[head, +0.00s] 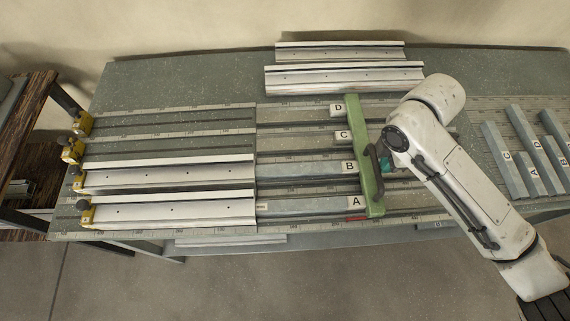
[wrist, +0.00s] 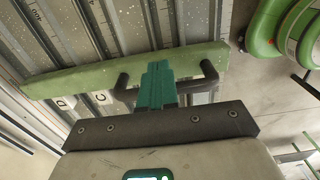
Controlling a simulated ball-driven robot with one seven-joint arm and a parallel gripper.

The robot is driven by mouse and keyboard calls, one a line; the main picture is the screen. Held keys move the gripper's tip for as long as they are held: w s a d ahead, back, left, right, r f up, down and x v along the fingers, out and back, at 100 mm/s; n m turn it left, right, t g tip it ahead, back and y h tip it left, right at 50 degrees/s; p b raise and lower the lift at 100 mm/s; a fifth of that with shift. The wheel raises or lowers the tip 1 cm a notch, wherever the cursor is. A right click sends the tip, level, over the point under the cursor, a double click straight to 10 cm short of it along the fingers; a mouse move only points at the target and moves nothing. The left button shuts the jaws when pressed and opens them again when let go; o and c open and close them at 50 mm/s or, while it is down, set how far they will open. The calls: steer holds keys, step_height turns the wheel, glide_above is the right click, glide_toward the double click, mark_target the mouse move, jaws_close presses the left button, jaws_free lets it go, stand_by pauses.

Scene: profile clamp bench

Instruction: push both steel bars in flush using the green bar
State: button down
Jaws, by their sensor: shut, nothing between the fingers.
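The green bar (head: 370,190) lies across the right ends of the lanes, with a dark handle (head: 375,160) on it. Grey steel bars labelled A (head: 305,206) and B (head: 300,171) lie in the two front lanes. Their labelled right ends are at the green bar's left side; I cannot tell whether they touch it. Their left ends are near the pale profiles (head: 170,212). My gripper's teal fingers (head: 388,162) are shut and empty at the handle. In the wrist view the fingers (wrist: 158,85) overlap the handle (wrist: 122,88), in front of the green bar (wrist: 85,78).
Yellow clamps (head: 73,150) stand at the lanes' left ends. Labels C (head: 343,135) and D (head: 338,108) show in the back lanes. Two spare profiles (head: 345,79) lie at the back. Several loose labelled bars (head: 505,160) lie at the right, beyond my arm.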

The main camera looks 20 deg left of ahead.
steer(key=s+a+p, duration=0.2)
steer(key=s+a, duration=0.1)
steer(key=a, duration=0.6)
steer(key=s+a+p, duration=0.3)
steer(key=a, duration=0.7)
steer(key=shift+s+a, duration=0.2)
steer(key=shift+a, duration=0.05)
stand_by(1.0)
steer(key=shift+s+a, duration=0.15)
steer(key=shift+a, duration=0.35)
stand_by(0.7)
step_height(320, 180, up, 7)
steer(key=d, duration=0.1)
steer(key=shift+w+d, duration=0.25)
stand_by(0.8)
stand_by(0.3)
